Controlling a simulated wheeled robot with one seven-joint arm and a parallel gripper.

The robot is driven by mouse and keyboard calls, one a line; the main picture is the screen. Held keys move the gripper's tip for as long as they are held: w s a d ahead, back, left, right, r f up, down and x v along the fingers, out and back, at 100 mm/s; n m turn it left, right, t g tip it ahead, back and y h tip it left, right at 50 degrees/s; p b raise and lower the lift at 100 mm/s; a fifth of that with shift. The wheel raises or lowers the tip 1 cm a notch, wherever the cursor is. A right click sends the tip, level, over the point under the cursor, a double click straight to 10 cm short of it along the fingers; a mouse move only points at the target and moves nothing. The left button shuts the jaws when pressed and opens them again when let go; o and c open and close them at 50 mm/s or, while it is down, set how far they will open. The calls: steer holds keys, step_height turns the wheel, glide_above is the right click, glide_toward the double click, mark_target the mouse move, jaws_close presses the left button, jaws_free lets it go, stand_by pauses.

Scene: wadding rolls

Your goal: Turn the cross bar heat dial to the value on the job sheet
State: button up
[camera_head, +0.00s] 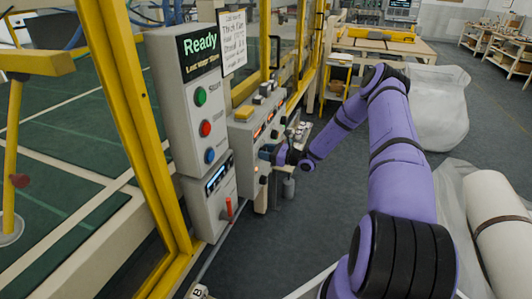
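The job sheet (232,42), a white page with handwritten-looking lines, is fixed beside the top of the grey "Ready" box. Its values are too small to read surely. A grey control panel (243,137) with small red displays and several knobs stands right of that box. My purple arm reaches in from the right, and my gripper (268,154) is at the panel's front face, low on its right part. The gripper is small and dark here; its fingers and whatever they may touch cannot be made out. I cannot tell which knob is the cross bar heat dial; it may be hidden by the gripper.
The "Ready" box (187,95) has green, red and blue buttons. Below it a smaller box (207,200) carries a display and a red lever (229,209). A yellow frame (135,110) stands at left. A white roll (492,215) lies at right. Grey floor between is clear.

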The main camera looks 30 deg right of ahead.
steer(key=c, duration=0.4)
steer(key=shift+m, duration=0.4)
steer(key=m, duration=0.6)
steer(key=shift+w+d, duration=0.1)
steer(key=shift+d, duration=0.05)
steer(key=m, duration=0.6)
steer(key=shift+d+f+m, duration=0.1)
steer(key=shift+m, duration=0.3)
steer(key=o, duration=0.9)
